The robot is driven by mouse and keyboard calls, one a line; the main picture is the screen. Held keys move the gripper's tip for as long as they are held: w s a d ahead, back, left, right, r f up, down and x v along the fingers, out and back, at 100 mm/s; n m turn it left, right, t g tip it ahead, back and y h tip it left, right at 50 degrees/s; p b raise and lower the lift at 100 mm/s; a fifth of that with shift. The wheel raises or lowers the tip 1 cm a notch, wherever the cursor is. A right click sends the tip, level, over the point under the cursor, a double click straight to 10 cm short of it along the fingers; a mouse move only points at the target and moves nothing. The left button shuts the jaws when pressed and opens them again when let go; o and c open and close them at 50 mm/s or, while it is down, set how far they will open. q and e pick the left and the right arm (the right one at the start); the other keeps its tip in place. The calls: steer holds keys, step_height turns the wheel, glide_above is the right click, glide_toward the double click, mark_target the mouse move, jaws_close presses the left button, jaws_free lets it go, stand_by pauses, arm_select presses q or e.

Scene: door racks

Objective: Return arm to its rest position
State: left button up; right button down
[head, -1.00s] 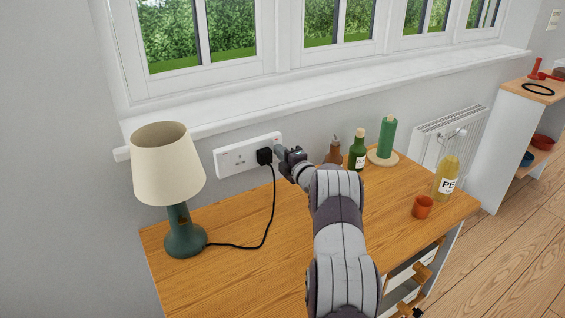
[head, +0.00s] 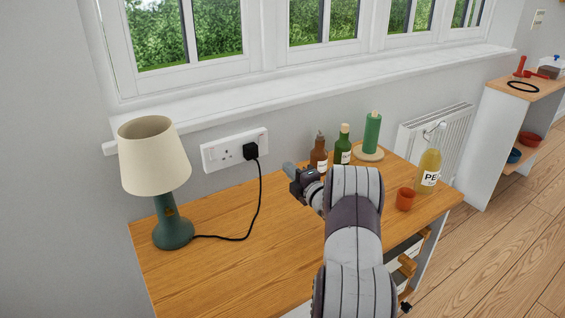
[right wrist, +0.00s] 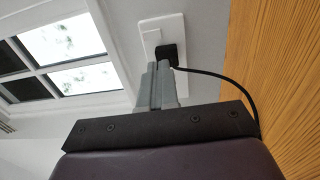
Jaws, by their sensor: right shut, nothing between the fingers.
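My right gripper (head: 290,173) is shut and empty. It hangs over the wooden desk, to the right of the wall socket (head: 222,153) and apart from it. The black plug (head: 250,151) sits in the right part of the socket, and its cord runs down to the green-based lamp (head: 172,228). In the right wrist view the shut fingers (right wrist: 160,68) point up towards the plug (right wrist: 168,53) and overlap its lower left edge in the picture. My left gripper does not show.
The desk (head: 225,275) is clear in front. A brown bottle (head: 319,156), a green bottle (head: 342,148), a green roll on a stand (head: 371,135), a yellow bottle (head: 429,165) and an orange cup (head: 405,199) stand at its back and right. A radiator (head: 440,135) and shelf stand beyond.

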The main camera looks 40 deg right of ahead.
steer(key=shift+s+f, duration=0.2)
steer(key=shift+a, duration=0.1)
stand_by(0.4)
